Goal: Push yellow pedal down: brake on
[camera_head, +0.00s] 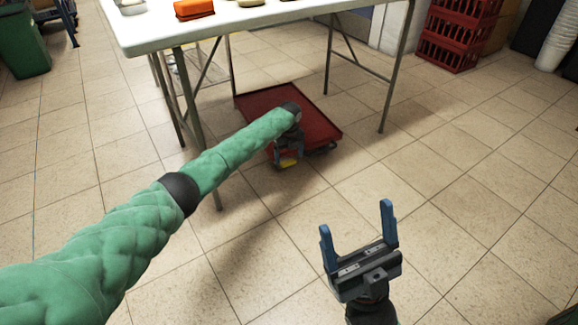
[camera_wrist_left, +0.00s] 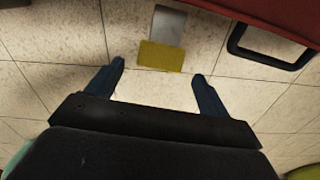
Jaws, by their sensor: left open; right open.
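The yellow pedal (camera_head: 289,163) is at the near edge of a low red cart (camera_head: 318,123) under the white table. In the left wrist view the pedal (camera_wrist_left: 161,56) is a flat yellow plate on a grey arm, and it lies just beyond and between the fingertips. My left gripper (camera_wrist_left: 158,75) is open and empty, with its fingers apart on either side of the pedal's line. In the head view my left gripper (camera_head: 289,160) is close to the pedal and partly hides it. My right gripper (camera_head: 356,228) is open and empty above the floor, well in front of the cart.
The white table (camera_head: 250,14) stands over the cart, its thin metal legs (camera_head: 192,110) near my left arm. An orange object (camera_head: 194,9) lies on it. A black handle or frame (camera_wrist_left: 270,58) sits beside the pedal. Red crates (camera_head: 459,35) stand at the back right. The right floor is clear.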

